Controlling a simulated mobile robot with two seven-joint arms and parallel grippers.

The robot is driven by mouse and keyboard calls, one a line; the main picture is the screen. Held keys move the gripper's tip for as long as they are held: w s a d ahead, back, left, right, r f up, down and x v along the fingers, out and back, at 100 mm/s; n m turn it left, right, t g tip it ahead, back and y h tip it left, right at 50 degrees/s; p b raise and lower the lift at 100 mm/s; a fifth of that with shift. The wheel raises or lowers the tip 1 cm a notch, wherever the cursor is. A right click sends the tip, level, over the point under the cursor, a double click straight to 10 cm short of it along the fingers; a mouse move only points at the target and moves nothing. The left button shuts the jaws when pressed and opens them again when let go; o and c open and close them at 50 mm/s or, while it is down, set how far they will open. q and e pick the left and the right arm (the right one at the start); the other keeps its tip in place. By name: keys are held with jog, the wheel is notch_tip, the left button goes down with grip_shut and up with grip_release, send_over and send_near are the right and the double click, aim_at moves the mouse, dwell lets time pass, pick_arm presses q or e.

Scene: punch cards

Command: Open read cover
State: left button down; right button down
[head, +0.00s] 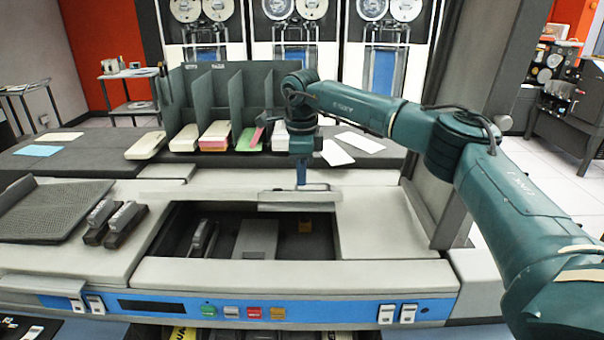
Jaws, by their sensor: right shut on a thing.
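The card machine (290,272) has a dark rectangular well in its top. The read cover (225,197) shows as a thin, pale, nearly edge-on panel along the back of the well. The well stands uncovered, and a grey block and small metal parts show inside. My right gripper (301,184) points down at the pale raised strip on the cover's right part and is shut on it. The fingers hide the exact contact. My left gripper is outside the view.
A green divided card rack (222,88) with card stacks stands behind the well. Loose white cards lie to its right. A perforated tray (52,208) and two dark card weights (115,222) sit left of the well. A grey upright post (478,120) rises at right, behind my arm.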

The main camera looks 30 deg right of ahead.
jog(key=shift+w+d+f, duration=0.15)
jog(key=shift+d+f, duration=0.05)
jog(key=shift+d, duration=0.05)
jog(key=c, duration=1.5)
grip_release()
jog(key=shift+w+f, duration=0.15)
jog(key=shift+w, duration=0.05)
jog(key=shift+c, duration=0.2)
notch_tip(320, 180, up, 13)
jog(key=shift+s+a+b, duration=0.3)
jog(key=shift+s+b, duration=0.05)
jog(key=shift+s, duration=0.05)
